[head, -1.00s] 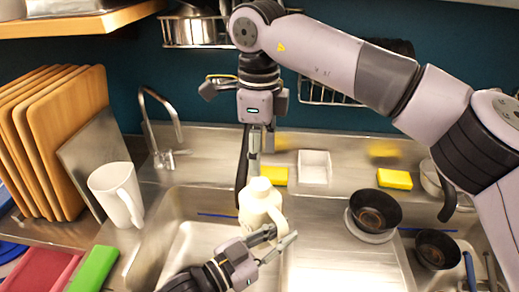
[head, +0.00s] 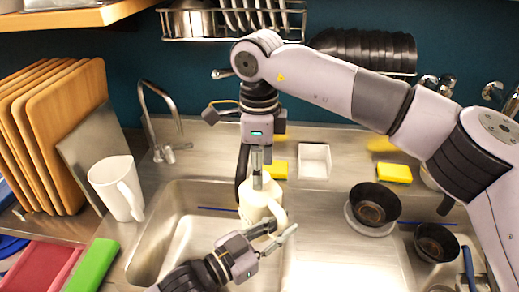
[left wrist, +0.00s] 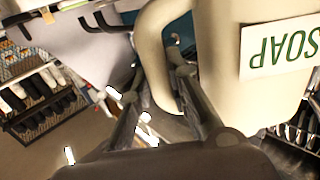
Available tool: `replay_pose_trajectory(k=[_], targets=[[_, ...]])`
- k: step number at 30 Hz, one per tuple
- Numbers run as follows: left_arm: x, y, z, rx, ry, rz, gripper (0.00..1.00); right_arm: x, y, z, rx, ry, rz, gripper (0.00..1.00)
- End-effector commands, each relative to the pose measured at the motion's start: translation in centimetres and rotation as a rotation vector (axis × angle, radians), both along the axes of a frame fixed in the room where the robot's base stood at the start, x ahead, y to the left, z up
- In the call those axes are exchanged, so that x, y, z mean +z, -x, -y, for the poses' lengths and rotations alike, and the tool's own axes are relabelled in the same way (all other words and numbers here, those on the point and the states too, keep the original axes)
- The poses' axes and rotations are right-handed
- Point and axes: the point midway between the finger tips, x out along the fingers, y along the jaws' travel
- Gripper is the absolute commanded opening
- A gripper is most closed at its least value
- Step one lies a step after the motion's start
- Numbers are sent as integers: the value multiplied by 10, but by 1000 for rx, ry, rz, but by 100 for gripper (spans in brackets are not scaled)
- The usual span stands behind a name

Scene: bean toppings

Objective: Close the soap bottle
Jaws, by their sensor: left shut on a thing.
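The cream soap bottle (head: 258,207) stands upright over the sink in the head view. Its body, handle and green "SOAP" label show close up in the left wrist view (left wrist: 228,50). My left gripper (head: 283,234) is shut on the bottle's handle, and its fingers reach up to the handle in the left wrist view. My right gripper (head: 257,183) points straight down, with its fingers close together at the top of the bottle. The fingers cover part of the bottle's top. I cannot make out a separate cap or whether the right fingers hold anything.
A white mug (head: 113,188) and upright cutting boards (head: 70,125) stand left of the sink. Yellow sponges (head: 394,173) and a white dish (head: 314,161) lie along the back ledge. Dark bowls (head: 375,204) stand on the right. The faucet (head: 157,115) rises at the back left.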

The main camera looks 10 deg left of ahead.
Motion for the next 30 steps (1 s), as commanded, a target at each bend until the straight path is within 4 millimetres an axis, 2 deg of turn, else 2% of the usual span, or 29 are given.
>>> replay_pose_trajectory(k=[6,17,30], targets=[[3,0,0,0,1,8,0,-21,0,0,-1,0,0,51],[3,0,0,0,1,8,0,-25,0,0,-1,0,1,50],[3,0,0,0,1,8,0,-25,-1,0,-2,0,2,21]])
